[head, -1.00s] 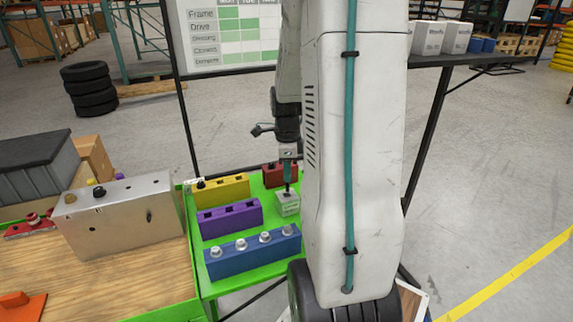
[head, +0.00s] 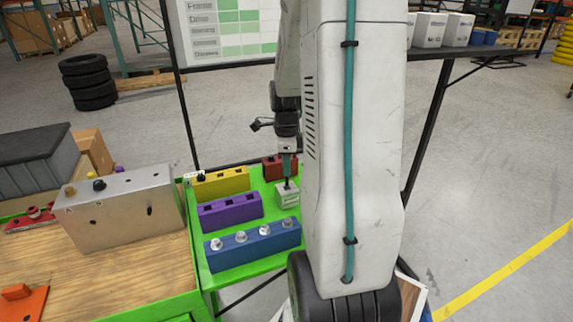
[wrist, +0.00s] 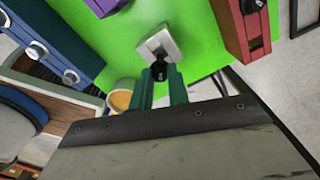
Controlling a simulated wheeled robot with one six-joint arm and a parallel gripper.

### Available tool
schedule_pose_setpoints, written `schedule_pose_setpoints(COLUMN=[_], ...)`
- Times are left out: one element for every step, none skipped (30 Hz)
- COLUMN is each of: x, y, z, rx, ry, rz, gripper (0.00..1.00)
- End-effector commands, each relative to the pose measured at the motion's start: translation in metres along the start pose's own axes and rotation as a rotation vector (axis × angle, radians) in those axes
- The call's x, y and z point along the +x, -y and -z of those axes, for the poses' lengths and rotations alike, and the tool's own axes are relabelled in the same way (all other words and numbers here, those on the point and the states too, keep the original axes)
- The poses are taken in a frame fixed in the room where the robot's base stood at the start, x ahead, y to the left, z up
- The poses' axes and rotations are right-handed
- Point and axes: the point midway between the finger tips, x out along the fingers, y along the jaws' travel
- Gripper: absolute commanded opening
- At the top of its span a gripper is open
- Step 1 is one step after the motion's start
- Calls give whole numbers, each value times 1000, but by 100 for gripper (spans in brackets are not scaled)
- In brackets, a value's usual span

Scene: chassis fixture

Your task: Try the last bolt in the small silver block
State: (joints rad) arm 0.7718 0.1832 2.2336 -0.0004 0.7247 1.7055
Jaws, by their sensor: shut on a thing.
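The small silver block (head: 287,197) stands on the green tray (head: 262,262), right of the purple block. My gripper (head: 287,180) points straight down just above it. In the wrist view my gripper's green fingers (wrist: 161,84) are shut on a dark bolt (wrist: 159,71), right at the edge of the silver block (wrist: 161,44). The bolt's tip is hidden, so I cannot tell how deep it sits in the block.
A blue block (head: 253,248) with several silver bolts, a purple block (head: 230,212), a yellow block (head: 221,184) and a red block (head: 272,168) stand close by. A large metal box (head: 125,212) is on the wooden bench to the left.

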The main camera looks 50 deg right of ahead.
Motion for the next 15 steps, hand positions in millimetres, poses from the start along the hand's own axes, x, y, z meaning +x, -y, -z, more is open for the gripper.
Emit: schedule_pose_setpoints(x=[0, 1, 2, 3, 4, 6, 7, 8, 10, 11, 12, 14, 16, 17, 18], y=[0, 0, 0, 0, 0, 0, 0, 0, 0, 0, 0, 0, 0, 0, 0], z=[0, 0, 0, 0, 0, 0, 0, 0, 0, 0, 0, 0, 0, 0, 0], rx=[0, 0, 0, 0, 0, 0, 0, 0, 0, 0, 0, 0, 0, 0, 0], ry=[0, 0, 0, 0, 0, 0, 0, 0, 0, 0, 0, 0, 0, 0, 0], rz=[0, 0, 0, -1, -1, -1, -1, -1, -1, -1, -1, -1, -1, -1, -1], gripper=[0, 0, 0, 0, 0, 0, 0, 0, 0, 0, 0, 0, 0, 0, 0])
